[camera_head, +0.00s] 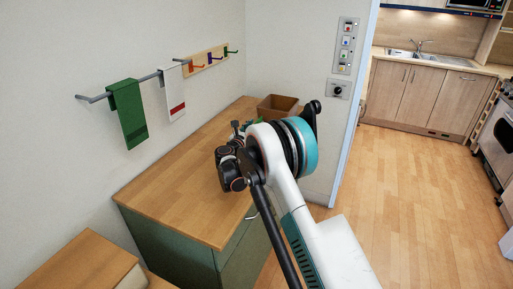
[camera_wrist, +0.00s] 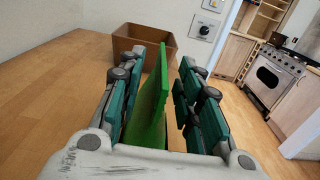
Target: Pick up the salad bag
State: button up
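A thin, upright, bright green item (camera_wrist: 150,100), which looks like the salad bag, stands between the fingers of my gripper (camera_wrist: 162,62) in the wrist view. It is close to the left finger, and a gap shows between it and the right finger. I cannot tell whether it touches the left finger. The fingers are spread apart. In the head view my gripper (camera_head: 238,130) is over the far part of the wooden counter (camera_head: 175,185), and my arm hides most of what is there; only a little green shows beside it.
An open brown box (camera_head: 277,107) stands at the counter's far end, also ahead in the wrist view (camera_wrist: 140,47). A wall with a rail holding a green towel (camera_head: 128,113) and a white towel (camera_head: 172,93) bounds the left. The near counter is bare.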

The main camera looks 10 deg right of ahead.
jog(key=shift+x, duration=1.1)
grip_shut()
jog(key=shift+r, duration=0.1)
